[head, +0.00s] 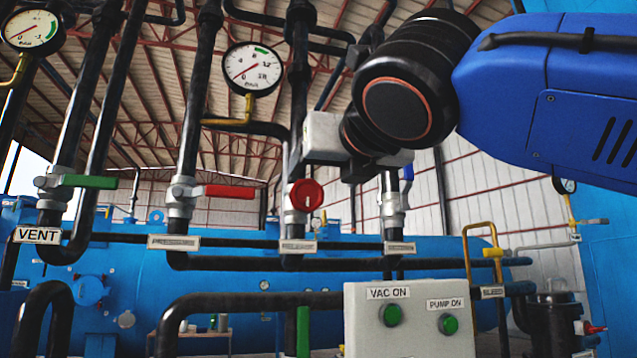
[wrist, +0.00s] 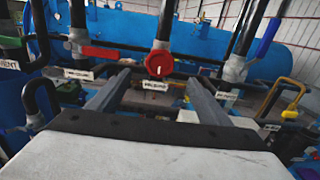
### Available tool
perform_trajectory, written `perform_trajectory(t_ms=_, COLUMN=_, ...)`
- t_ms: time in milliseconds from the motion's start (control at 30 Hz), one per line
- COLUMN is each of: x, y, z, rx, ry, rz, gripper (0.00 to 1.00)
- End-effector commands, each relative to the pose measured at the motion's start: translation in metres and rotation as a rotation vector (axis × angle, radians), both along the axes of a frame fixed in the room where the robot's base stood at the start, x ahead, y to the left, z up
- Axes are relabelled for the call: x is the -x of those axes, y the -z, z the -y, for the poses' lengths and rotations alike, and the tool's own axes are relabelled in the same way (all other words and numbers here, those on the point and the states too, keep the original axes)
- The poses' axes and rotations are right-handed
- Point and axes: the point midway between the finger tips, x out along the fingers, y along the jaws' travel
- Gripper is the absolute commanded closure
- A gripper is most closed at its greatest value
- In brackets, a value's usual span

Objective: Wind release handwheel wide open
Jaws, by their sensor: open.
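The red release handwheel (head: 307,195) sits on a vertical black pipe, above a label plate (head: 298,246) that appears to read RELEASE. In the wrist view the handwheel (wrist: 160,64) shows face-on, just beyond and between the fingertips, with its label below it. My gripper (wrist: 157,78) is open, with one dark finger on each side and nothing between them. In the head view its pale body is above and right of the wheel, and its fingers are mostly hidden. The fingers appear apart from the wheel; the exact distance is unclear.
A red lever (head: 230,191) is left of the wheel, a green lever (head: 88,181) is farther left above the VENT label, and a blue lever (head: 408,168) is to the right. A control box (head: 408,335) with green buttons stands below right. Black pipes surround the wheel.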

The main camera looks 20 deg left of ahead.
Motion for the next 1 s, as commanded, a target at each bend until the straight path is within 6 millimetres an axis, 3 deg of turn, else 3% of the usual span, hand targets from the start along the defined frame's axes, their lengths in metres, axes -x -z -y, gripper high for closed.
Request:
perform_trajectory(t_ms=333, x=0.031, y=0.0, z=0.018, rx=0.001, ry=-0.001, rz=0.0, gripper=0.28)
perform_trajectory(t_ms=1000, x=0.035, y=0.0, z=0.021, rx=0.001, ry=0.0, rz=-0.001, gripper=0.28)
